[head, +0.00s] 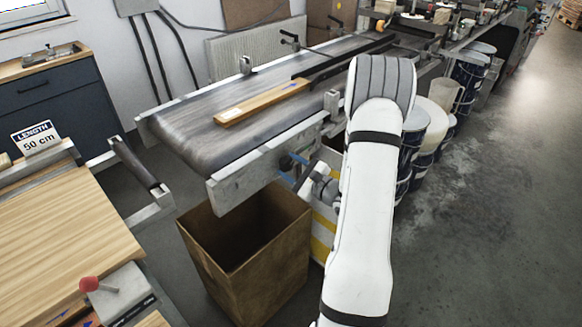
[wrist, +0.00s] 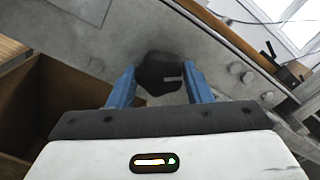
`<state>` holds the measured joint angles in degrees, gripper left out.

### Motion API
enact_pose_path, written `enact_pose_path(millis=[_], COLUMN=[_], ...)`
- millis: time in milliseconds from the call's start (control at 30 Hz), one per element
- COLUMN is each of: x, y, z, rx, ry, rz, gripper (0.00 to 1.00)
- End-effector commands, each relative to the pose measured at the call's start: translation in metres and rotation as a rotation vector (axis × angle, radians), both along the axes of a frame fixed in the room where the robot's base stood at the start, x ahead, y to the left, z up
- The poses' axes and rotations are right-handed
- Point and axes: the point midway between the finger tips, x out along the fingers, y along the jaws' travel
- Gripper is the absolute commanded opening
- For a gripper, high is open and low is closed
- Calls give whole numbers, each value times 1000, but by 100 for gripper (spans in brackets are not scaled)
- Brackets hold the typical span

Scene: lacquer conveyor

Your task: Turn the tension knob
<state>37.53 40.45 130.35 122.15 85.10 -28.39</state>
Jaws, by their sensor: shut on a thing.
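The tension knob (wrist: 160,73) is dark and many-sided with a pale mark on its face. It sits on the grey side frame of the conveyor, between the blue fingers of my gripper (wrist: 158,84) in the wrist view. The fingers are shut on it from both sides. In the head view my gripper (head: 291,166) is at the near side of the conveyor (head: 240,184), low by its end, and my arm hides part of that area. The knob is small and hard to make out there.
An open cardboard box (head: 253,262) stands below the conveyor's end. A wooden strip (head: 262,102) lies on the belt. A wooden table (head: 65,235) with a red-knobbed lever (head: 89,284) is at left. Several drums (head: 468,75) stand at right, beside open floor.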

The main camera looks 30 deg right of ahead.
Motion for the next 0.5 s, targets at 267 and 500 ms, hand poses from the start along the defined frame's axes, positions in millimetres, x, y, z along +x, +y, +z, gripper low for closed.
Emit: enact_pose_path(millis=[267,500], x=[0,0], y=[0,0], z=[0,0], rx=[168,350], ry=[62,129], rz=[-2,-1], gripper=[22,22])
